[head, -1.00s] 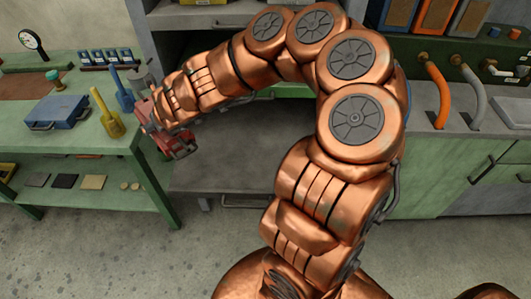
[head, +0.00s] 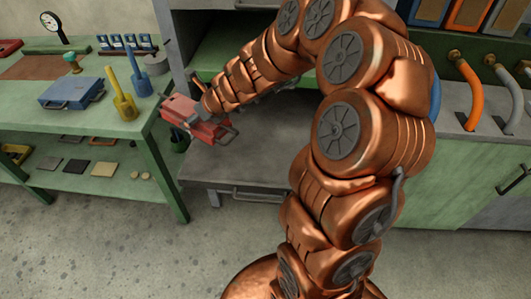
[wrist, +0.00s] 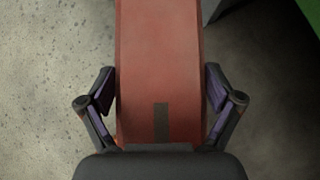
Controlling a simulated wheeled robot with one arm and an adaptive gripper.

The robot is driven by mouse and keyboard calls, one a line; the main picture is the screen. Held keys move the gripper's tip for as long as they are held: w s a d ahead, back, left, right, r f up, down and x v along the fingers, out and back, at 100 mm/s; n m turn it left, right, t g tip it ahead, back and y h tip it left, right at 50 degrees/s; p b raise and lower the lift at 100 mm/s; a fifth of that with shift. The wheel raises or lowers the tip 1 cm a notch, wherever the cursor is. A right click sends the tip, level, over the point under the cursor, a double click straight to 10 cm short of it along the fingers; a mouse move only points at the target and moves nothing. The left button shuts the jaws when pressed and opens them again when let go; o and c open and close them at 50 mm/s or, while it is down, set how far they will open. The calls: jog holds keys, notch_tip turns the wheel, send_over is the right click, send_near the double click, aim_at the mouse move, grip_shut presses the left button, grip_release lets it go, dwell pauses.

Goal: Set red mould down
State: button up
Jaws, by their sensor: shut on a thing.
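The red mould (head: 180,109) is a long red block with handles at its ends. In the head view it hangs at the right edge of the green workbench, with a grey lower surface to its right. My gripper (wrist: 160,97) is shut on the red mould. In the wrist view its dark fingers press both long sides of the mould (wrist: 158,60), which has a dark patch on top. In the head view the fingers are small and partly hidden by my wrist.
The green workbench (head: 115,125) carries a blue mould (head: 70,92), a yellow tool (head: 122,104), a blue tool (head: 140,82) and a dial gauge. Its lower shelf holds several flat samples. The grey surface (head: 235,162) right of the bench looks bare.

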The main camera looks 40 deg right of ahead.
jog(key=s+f+n+y+b, duration=0.1)
jog(key=s+f+b, duration=0.1)
jog(key=f, duration=0.1)
jog(key=s+d+f+n+g+y+b, duration=0.1)
jog(key=s+f+n+b, duration=0.1)
jog(key=f, duration=0.2)
jog(key=s+d+f+n+g+y+b, duration=0.1)
jog(key=s+f+n+b, duration=0.1)
jog(key=s+f+b, duration=0.1)
jog(key=shift+s+f, duration=0.1)
jog(key=shift+f, duration=0.4)
jog(key=shift+s+d+f+n, duration=0.2)
jog(key=shift+s+f+n, duration=0.1)
jog(key=shift+s, duration=0.15)
send_over(258, 154)
jog(key=s+d, duration=0.2)
jog(key=d, duration=0.1)
jog(key=shift+a+f+y, duration=0.25)
jog(key=shift+f+y, duration=0.05)
jog(key=shift+f, duration=2.2)
jog(key=o, duration=1.5)
jog(key=shift+f+b, duration=0.2)
jog(key=shift+b, duration=0.1)
